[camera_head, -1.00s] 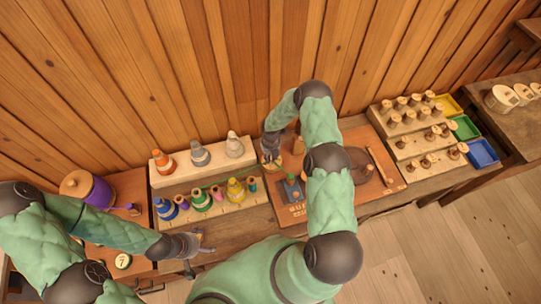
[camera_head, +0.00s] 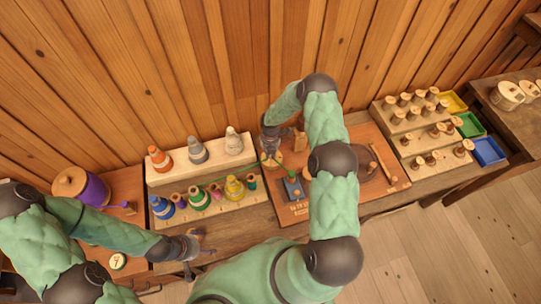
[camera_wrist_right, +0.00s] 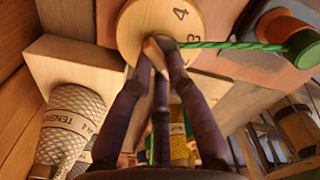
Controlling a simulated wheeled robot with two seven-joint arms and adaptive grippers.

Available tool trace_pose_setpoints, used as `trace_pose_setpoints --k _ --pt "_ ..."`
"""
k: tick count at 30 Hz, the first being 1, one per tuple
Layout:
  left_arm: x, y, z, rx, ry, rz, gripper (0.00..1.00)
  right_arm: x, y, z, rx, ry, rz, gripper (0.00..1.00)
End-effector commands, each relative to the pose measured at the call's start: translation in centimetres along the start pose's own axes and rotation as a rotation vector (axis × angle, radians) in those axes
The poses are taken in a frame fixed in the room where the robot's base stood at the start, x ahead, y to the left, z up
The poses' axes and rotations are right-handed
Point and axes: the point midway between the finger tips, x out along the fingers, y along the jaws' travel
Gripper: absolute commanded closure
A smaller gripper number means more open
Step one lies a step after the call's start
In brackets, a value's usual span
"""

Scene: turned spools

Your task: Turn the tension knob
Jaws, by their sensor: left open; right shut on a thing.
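The tension knob (camera_wrist_right: 150,22) is a round pale wooden dial marked with numbers, 4 and 3 among them, at the top of the right wrist view. My right gripper (camera_wrist_right: 163,48) is shut on the knob's raised middle, which its fingers partly hide. In the head view my right gripper (camera_head: 270,152) is over the left part of the work board, and the knob is mostly hidden. A pale thread cone (camera_wrist_right: 70,130) has a band reading "TENSION" and a 4. My left gripper (camera_head: 200,245) is open and empty, low over the bench's front edge.
A taut green thread (camera_wrist_right: 235,45) runs from the knob to a green spool (camera_wrist_right: 304,46). A stepped stand (camera_head: 155,180) holds several coloured cones.

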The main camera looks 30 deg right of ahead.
Motion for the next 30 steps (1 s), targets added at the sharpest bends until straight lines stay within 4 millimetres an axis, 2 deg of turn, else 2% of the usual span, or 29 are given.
trace_pose_setpoints --k 1,3,12,21,30 --pt "1.2 -0.4 0.0 0.0 0.0 0.0 0.23 0.5 0.1 0.1 0.042 -0.002 0.001 1.0" --pt "2.1 -0.7 -0.1 0.0 0.0 0.0 0.23 0.5 0.1 0.1 0.105 -0.002 0.001 1.0" --pt "5.0 -1.8 -0.2 0.0 0.0 0.0 0.23 0.3 0.2 0.3 0.361 -0.002 0.002 1.0" --pt "6.6 -2.4 -0.3 0.0 0.0 0.0 0.23 0.2 0.3 0.3 0.531 -0.001 0.001 1.0" --pt "7.1 -2.5 -0.3 0.0 0.0 0.0 0.23 0.0 0.3 0.4 0.597 -0.001 0.002 1.0"
